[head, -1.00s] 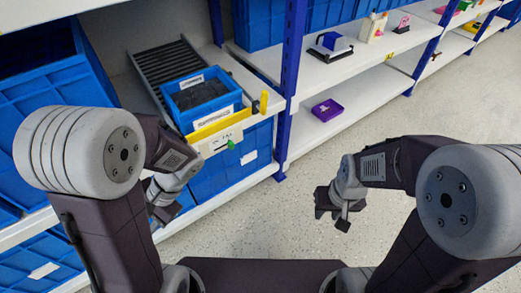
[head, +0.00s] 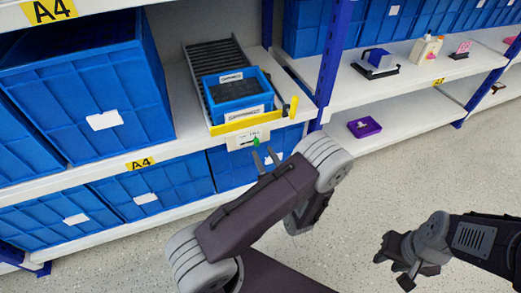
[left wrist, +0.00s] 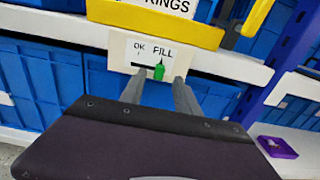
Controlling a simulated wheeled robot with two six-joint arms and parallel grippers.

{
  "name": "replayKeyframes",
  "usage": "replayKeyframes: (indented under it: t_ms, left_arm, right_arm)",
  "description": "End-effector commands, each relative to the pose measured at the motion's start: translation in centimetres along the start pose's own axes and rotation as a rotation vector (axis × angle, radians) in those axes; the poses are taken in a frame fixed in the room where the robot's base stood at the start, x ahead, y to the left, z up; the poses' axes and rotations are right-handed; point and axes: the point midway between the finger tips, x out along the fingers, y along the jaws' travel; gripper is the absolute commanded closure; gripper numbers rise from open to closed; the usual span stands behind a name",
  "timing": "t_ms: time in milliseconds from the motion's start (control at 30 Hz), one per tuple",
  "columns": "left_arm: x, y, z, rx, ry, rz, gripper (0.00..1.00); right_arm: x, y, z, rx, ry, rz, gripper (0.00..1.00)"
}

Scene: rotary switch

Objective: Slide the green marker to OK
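The green marker (head: 256,141) sits on a white card (head: 238,143) hanging below the yellow front strip of the shelf. In the left wrist view the card (left wrist: 116,48) reads OK on the left and FILL on the right. There the marker (left wrist: 160,72) is at the right end of a dark slot, under FILL. My left gripper (head: 267,154) is open, its two fingers (left wrist: 158,84) apart on either side of the marker. I cannot tell whether either finger touches it. My right gripper (head: 396,270) hangs low over the floor; its fingers are unclear.
A blue bin (head: 236,104) with dark contents stands on a roller rack (head: 206,62) behind the yellow strip (head: 222,127). A yellow lever (head: 293,107) sticks up at the strip's right end. A blue post (head: 329,75) and a purple tray (head: 364,127) are further right.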

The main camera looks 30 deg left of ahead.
Motion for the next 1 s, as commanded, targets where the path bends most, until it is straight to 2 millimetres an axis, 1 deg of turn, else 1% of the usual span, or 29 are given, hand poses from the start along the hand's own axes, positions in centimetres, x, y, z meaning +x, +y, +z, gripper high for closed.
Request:
replayKeyframes:
  t_ms: [33, 100, 200, 333, 533, 567, 600, 700, 1000]
  left_arm:
    - [1.1, 0.1, -0.5, -0.003, 0.0, 0.007, 0.62]
    - [2.4, 0.2, -0.4, -0.002, -0.001, 0.006, 0.62]
    - [3.7, 0.1, -0.3, -0.002, 0.0, 0.004, 0.62]
    - [4.4, 0.0, -0.1, -0.001, 0.0, 0.002, 0.62]
    - [4.5, 0.0, 0.0, 0.0, 0.0, 0.0, 0.62]
    - [4.5, 0.0, 0.0, 0.0, 0.0, 0.0, 0.65]
    - [4.5, 0.0, 0.0, 0.0, 0.0, 0.0, 0.76]
    - [4.5, 0.0, 0.0, 0.0, 0.0, 0.001, 1.0]
    - [4.4, 0.0, 0.0, 0.0, 0.001, 0.001, 1.0]
  right_arm:
    - [1.0, 0.0, 0.1, 0.0, 0.0, 0.0, 0.67]
    - [1.5, 0.0, 0.2, 0.0, 0.0, 0.0, 0.67]
    - [2.0, 0.0, 0.2, 0.0, 0.0, 0.0, 0.67]
    - [2.1, 0.0, 0.2, 0.0, 0.0, 0.0, 0.67]
    - [2.0, 0.0, 0.2, 0.0, 0.0, 0.0, 0.67]
    - [2.0, 0.0, 0.2, 0.0, 0.0, 0.0, 0.67]
    - [2.0, 0.0, 0.2, 0.0, 0.0, 0.0, 0.67]
    - [2.0, 0.0, 0.2, 0.0, 0.0, 0.0, 0.67]
    - [2.0, 0.0, 0.2, 0.0, 0.0, 0.0, 0.67]
